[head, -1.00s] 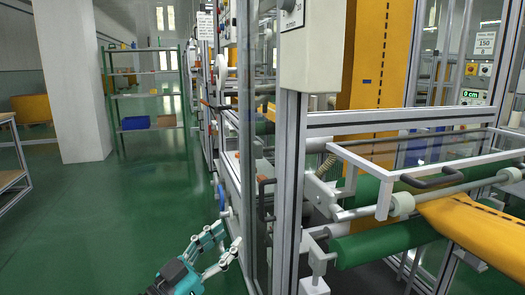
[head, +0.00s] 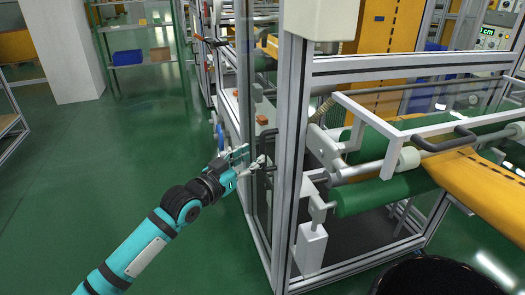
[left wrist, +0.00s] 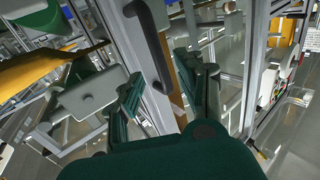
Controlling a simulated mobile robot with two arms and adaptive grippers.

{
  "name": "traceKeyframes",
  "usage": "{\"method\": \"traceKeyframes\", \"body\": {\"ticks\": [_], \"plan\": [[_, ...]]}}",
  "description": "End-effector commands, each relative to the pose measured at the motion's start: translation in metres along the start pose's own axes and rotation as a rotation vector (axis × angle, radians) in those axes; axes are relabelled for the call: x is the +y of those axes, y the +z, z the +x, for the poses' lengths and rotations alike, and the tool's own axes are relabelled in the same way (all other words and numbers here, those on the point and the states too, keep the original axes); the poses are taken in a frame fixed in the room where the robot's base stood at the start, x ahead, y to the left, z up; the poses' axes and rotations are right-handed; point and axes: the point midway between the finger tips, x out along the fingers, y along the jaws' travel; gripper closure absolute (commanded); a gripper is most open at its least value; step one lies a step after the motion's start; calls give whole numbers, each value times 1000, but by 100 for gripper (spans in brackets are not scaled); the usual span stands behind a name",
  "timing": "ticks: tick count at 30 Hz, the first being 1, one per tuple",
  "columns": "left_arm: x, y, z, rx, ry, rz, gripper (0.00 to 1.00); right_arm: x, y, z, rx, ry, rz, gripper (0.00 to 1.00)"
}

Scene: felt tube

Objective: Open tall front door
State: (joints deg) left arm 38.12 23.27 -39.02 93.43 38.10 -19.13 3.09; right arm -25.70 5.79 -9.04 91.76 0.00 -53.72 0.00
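The tall front door (head: 263,215) is a narrow clear panel in a grey metal frame, on the near left side of the machine. It looks shut. Its dark upright handle (head: 259,141) is partly behind my fingers in the head view. My left gripper (head: 251,158) is at the handle's height, with its fingers pointing at the door. In the left wrist view the black handle (left wrist: 150,45) is ahead of the two spread fingers (left wrist: 158,72), its lower end in line with the gap between them. Contact cannot be told. My right gripper is not in view.
Green rollers (head: 385,190) and an orange felt band (head: 480,185) fill the machine to the right. A grey post (head: 291,150) stands right beside the door. The green floor (head: 90,180) to the left is open, with a shelf (head: 140,55) and a white pillar (head: 70,50) farther back.

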Motion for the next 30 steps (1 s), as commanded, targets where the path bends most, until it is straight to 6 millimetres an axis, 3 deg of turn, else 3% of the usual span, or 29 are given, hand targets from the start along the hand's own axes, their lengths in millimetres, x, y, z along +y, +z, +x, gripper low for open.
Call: {"method": "traceKeyframes", "body": {"ticks": [3, 9, 20, 30], "plan": [[0, 0, 24, 1, 1, -3, 62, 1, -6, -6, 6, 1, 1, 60], [0, 0, 47, 0, 0, -1, 62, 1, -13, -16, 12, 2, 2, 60], [0, 0, 54, 0, 0, -1, 62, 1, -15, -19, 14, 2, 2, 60], [0, 0, 53, 0, 0, -1, 100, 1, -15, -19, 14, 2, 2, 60]]}}
